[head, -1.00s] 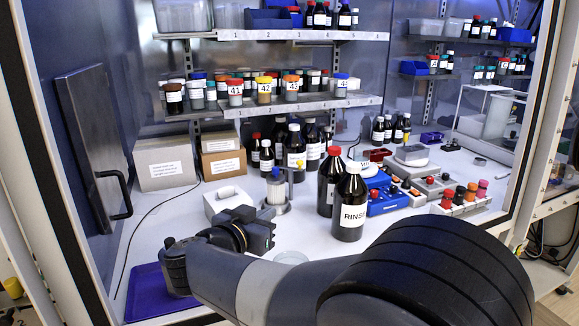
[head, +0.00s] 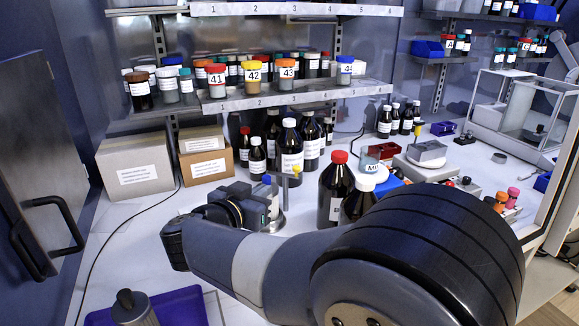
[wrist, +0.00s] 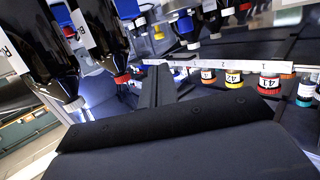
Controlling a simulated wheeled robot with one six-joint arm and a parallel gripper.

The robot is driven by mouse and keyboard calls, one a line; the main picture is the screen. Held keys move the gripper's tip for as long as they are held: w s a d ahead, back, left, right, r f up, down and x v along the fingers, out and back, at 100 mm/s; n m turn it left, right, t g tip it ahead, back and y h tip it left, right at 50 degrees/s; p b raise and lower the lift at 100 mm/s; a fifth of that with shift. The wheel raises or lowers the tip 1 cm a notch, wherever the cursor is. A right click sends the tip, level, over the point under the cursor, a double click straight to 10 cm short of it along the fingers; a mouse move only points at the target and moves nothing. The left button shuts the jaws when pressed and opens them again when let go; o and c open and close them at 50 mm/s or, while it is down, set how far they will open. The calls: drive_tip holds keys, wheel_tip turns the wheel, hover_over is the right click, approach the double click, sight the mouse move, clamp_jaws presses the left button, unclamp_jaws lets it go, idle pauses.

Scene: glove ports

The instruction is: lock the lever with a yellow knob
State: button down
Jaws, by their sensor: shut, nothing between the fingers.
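A small yellow knob (head: 296,169) shows in the head view on a thin grey lever, in front of a dark bottle with a white cap. The lever's base is largely hidden behind my wrist. My gripper (head: 272,206) is shut and empty. In the picture it is just left of and below the knob, apart from it. Its fingertips are hard to make out there. In the wrist view a dark narrow finger shape (wrist: 157,88) points toward the shelf, and I cannot pick out the lever surely.
A shelf of numbered jars (head: 255,75) hangs above.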

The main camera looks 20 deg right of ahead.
sight(297, 168)
drive_tip(key=shift+s, duration=0.1)
idle(0.3)
drive_tip(key=x, duration=1.4)
drive_tip(key=shift+b, duration=0.3)
drive_tip(key=shift+d+n+t+y, duration=0.3)
drive_tip(key=shift+n+t+y, duration=0.5)
drive_tip(key=shift+d+r+n+t+y+p, duration=0.1)
drive_tip(key=shift+d+n+t+y+p, duration=0.3)
drive_tip(key=shift+n+y, duration=0.35)
drive_tip(key=p, duration=0.1)
drive_tip(key=d+p, duration=0.1)
drive_tip(key=shift+w+d+p, duration=0.3)
drive_tip(key=shift+d, duration=0.05)
drive_tip(key=shift+w+d, duration=0.15)
